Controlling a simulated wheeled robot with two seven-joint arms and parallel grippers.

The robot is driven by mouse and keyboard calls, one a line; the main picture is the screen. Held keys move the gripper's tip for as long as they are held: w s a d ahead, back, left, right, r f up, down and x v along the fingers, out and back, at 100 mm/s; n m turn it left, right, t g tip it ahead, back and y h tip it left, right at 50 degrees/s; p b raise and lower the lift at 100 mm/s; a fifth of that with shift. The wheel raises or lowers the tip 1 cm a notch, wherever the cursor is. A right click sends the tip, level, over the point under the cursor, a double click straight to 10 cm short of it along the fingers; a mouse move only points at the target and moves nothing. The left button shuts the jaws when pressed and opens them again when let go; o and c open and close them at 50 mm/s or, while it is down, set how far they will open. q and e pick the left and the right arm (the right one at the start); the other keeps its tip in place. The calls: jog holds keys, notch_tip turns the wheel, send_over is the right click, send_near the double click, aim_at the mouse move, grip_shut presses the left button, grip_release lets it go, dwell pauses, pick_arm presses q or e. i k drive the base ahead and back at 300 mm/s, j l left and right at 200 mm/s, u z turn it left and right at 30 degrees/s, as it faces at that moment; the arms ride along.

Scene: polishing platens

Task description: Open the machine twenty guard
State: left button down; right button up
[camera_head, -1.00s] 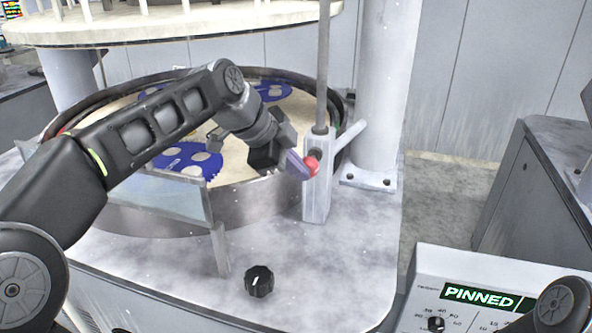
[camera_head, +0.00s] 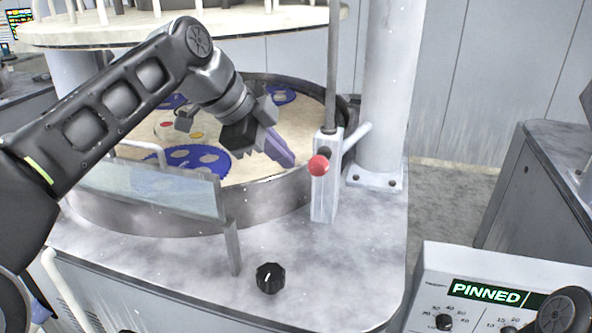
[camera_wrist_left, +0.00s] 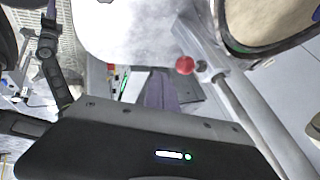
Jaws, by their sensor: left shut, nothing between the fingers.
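A clear guard panel (camera_head: 150,190) with a pale frame stands upright at the front left of the round polishing platen (camera_head: 250,183). Its short post (camera_head: 232,248) meets the grey deck. A red ball knob (camera_head: 318,165) sits on a grey block (camera_head: 325,205) with a vertical rod, right of the platen. It also shows in the wrist view (camera_wrist_left: 185,64). My left gripper (camera_head: 286,158) is shut and empty, with purple fingers, above the platen's right side, just left of the knob and apart from it. My arm hides part of the platen. My right gripper is not in view. No machine number is readable.
Blue carrier discs (camera_head: 190,158) lie on the platen. A black dial (camera_head: 269,278) sits on the deck in front. A control box (camera_head: 480,290) at lower right displays "PINNED". A thick grey column (camera_head: 385,100) rises behind the knob, and an upper plate (camera_head: 180,30) hangs above.

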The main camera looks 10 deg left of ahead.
aim_at(163, 168)
jog(key=k+j, duration=0.35)
jog(key=j, duration=0.15)
jog(key=k+j, duration=0.4)
jog(key=j, duration=0.1)
